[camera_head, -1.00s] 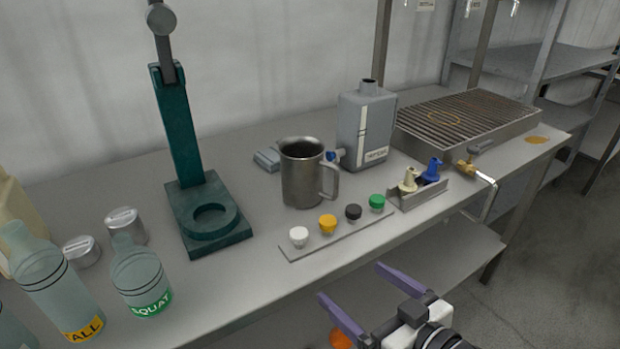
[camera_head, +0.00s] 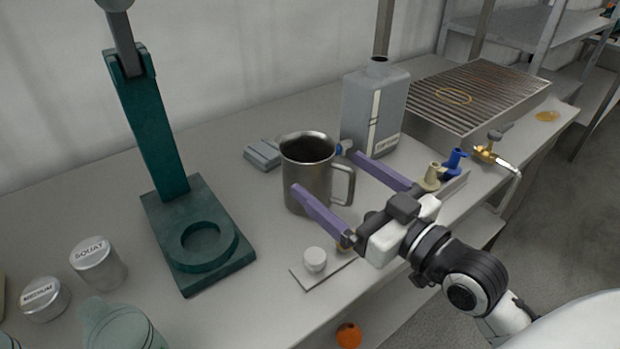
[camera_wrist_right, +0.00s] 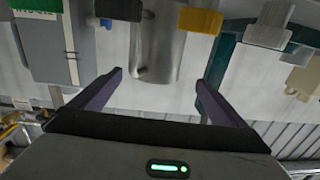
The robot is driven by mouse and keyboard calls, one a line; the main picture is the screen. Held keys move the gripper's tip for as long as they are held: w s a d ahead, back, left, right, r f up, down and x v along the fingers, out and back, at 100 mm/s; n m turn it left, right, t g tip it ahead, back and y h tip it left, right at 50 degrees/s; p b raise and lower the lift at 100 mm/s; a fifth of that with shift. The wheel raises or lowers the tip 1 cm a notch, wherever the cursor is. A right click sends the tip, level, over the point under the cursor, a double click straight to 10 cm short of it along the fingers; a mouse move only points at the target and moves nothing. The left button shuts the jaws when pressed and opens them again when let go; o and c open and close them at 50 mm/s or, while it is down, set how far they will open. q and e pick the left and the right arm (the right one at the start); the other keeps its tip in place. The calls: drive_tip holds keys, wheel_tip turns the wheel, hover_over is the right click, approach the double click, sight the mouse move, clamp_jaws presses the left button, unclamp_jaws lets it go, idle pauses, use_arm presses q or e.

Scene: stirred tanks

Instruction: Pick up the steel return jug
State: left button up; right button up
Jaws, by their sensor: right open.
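The steel return jug (camera_head: 307,172) is a grey metal mug-like vessel, upright on the bench, its handle on the right side in the head view. My right gripper (camera_head: 327,173) is open, with its purple fingers pointing at the jug from the front right. One finger overlaps the jug's front left and the other reaches past the handle side. In the right wrist view the jug (camera_wrist_right: 158,55) shows between the open fingers (camera_wrist_right: 160,80). The head view does not settle whether the fingers touch it. My left gripper is out of view.
A green press stand (camera_head: 205,240) stands left of the jug. A grey canister (camera_head: 375,110) is behind it to the right. A strip with a white knob (camera_head: 315,260) lies in front, partly covered by my gripper. A grated tray (camera_head: 480,95) is farther right.

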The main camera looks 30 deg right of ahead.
drive_tip(key=shift+w+a+p, duration=0.25)
drive_tip(key=shift+w+p, duration=0.05)
drive_tip(key=shift+w, duration=0.95)
drive_tip(key=shift+w+a+p, duration=0.1)
drive_tip(key=shift+w+p, duration=0.2)
drive_tip(key=shift+w, duration=2.35)
drive_tip(key=c, duration=1.6)
